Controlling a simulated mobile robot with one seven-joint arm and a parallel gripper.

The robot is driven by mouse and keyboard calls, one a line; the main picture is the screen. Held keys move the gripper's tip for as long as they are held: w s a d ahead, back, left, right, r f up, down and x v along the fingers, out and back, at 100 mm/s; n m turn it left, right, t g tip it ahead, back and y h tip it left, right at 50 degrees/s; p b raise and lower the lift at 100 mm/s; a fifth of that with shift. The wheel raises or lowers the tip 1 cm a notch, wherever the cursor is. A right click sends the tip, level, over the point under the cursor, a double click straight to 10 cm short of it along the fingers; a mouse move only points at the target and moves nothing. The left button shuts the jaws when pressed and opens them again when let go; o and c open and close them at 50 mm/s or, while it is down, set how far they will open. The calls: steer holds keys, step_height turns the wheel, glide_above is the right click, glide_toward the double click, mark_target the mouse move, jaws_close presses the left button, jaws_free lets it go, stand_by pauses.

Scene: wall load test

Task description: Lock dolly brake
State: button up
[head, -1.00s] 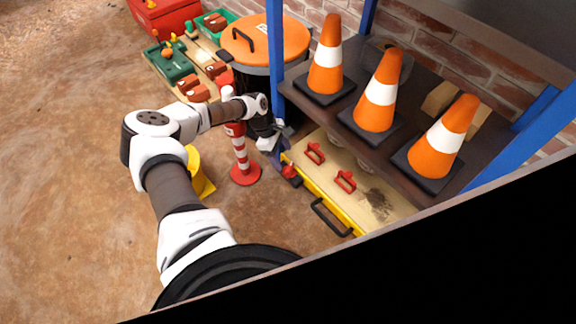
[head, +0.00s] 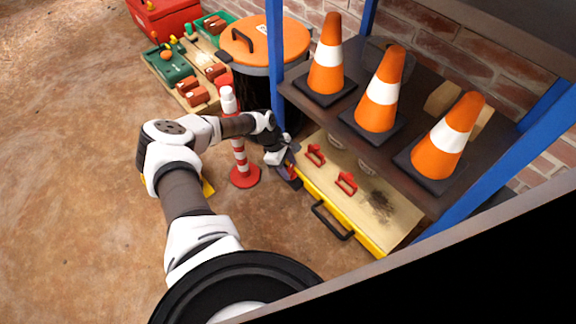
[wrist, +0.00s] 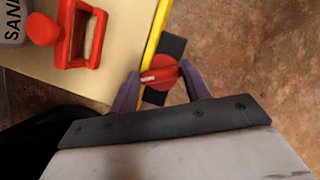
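The dolly (head: 330,197) has a beige top and a yellow edge, and sits low under the shelf. Its brake is a red round knob with a raised bar (wrist: 160,75) on a black plate (wrist: 173,46) beside the yellow edge. In the head view, the red of the brake (head: 291,172) shows only in part beside my gripper. My gripper (wrist: 161,70) has its two purple fingers apart, one on each side of the red knob. Whether the fingertips touch the knob is unclear. In the head view, my gripper (head: 285,163) is at the dolly's near left corner.
Red handles (head: 346,183) stand on the dolly top, and a black handle (head: 332,220) juts from its front. Orange cones (head: 381,90) stand on the shelf above, beside a blue post (head: 275,60). A red-and-white post (head: 240,160) stands left. Floor at left is open.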

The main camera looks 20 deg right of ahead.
steer(key=shift+c, duration=0.9)
steer(key=shift+r+n+p, duration=0.15)
steer(key=shift+n+p, duration=0.15)
steer(key=shift+p, duration=0.3)
steer(key=n+t+p, duration=0.1)
steer(key=n+p, duration=0.1)
steer(key=p, duration=0.1)
steer(key=shift+r, duration=0.2)
steer(key=shift+o, duration=0.2)
steer(key=n+p, duration=0.2)
steer(key=p, duration=0.2)
steer(key=n+t+p, duration=0.1)
steer(key=n+p, duration=0.1)
steer(key=p, duration=0.2)
steer(key=shift+s+r+t+h, duration=0.2)
steer(key=shift+t+h, duration=0.1)
steer(key=shift+h, duration=0.1)
steer(key=n+t+p, duration=0.1)
steer(key=n+p, duration=0.2)
steer(key=p, duration=0.2)
steer(key=shift+s+f, duration=0.1)
steer(key=shift+f, duration=0.1)
steer(key=n+p, duration=0.2)
steer(key=p, duration=0.1)
steer(key=shift+f+t, duration=0.2)
steer(key=shift+t, duration=0.2)
steer(key=shift+c, duration=0.2)
steer(key=shift+f+n, duration=0.15)
steer(key=shift+n, duration=0.15)
